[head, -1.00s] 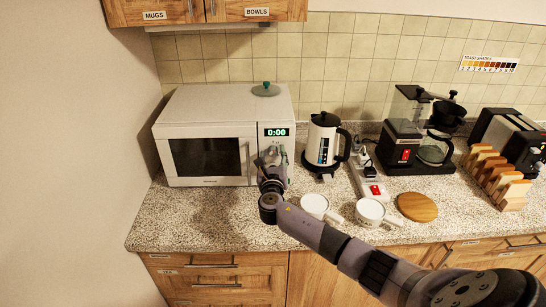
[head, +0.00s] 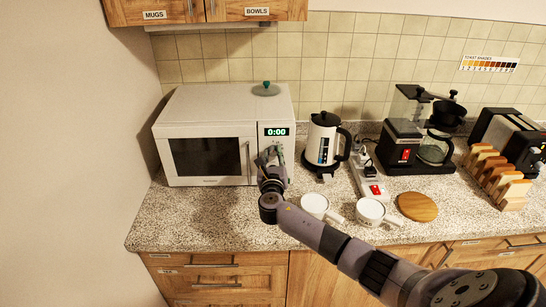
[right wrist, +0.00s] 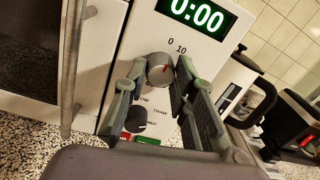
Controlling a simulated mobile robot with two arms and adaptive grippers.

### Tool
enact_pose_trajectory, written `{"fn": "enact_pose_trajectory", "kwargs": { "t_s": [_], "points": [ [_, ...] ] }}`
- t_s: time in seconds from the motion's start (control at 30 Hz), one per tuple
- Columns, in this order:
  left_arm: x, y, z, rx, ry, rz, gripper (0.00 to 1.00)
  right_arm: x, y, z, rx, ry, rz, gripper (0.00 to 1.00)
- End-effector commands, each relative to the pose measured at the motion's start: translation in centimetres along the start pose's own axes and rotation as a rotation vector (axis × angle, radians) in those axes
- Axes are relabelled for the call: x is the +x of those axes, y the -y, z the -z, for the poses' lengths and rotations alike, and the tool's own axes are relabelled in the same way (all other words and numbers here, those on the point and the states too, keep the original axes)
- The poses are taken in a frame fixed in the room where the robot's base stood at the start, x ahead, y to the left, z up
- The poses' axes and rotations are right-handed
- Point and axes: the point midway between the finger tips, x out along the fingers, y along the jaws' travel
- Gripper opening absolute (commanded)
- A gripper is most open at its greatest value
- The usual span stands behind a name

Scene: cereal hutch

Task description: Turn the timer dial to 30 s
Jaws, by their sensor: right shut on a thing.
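The timer dial (right wrist: 160,70) is a round grey knob with a red mark, on the microwave's control panel below the green display. The marks 0 and 10 show above it; the other timer marks are hidden or unreadable. The display (head: 277,132) reads 0:00, and its lower part also shows in the right wrist view (right wrist: 200,14). My right gripper (right wrist: 161,74) has one finger on each side of the dial and is shut on it. In the head view my right gripper (head: 270,158) is in front of the panel and covers the dial. My left gripper is not in view.
The microwave (head: 205,115) door is shut, its handle (right wrist: 73,60) left of my gripper. A second dark knob (right wrist: 136,118) sits below the dial. A kettle (head: 322,143) and two white cups (head: 314,204) (head: 370,210) stand to the right.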

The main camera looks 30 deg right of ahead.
Motion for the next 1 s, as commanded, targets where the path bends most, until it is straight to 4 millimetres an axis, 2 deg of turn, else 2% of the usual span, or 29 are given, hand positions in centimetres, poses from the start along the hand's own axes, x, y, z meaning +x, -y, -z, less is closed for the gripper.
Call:
{"fn": "enact_pose_trajectory", "kwargs": {
  "t_s": [0.37, 1.0],
  "points": [
    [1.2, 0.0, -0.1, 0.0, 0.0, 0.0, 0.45, 0.0, -0.1, 0.2, 0.205, -0.009, -0.002, 0.0],
    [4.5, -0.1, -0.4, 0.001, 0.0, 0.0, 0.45, 0.0, 0.0, 0.2, 0.81, -0.035, -0.006, 0.0]
  ]
}}
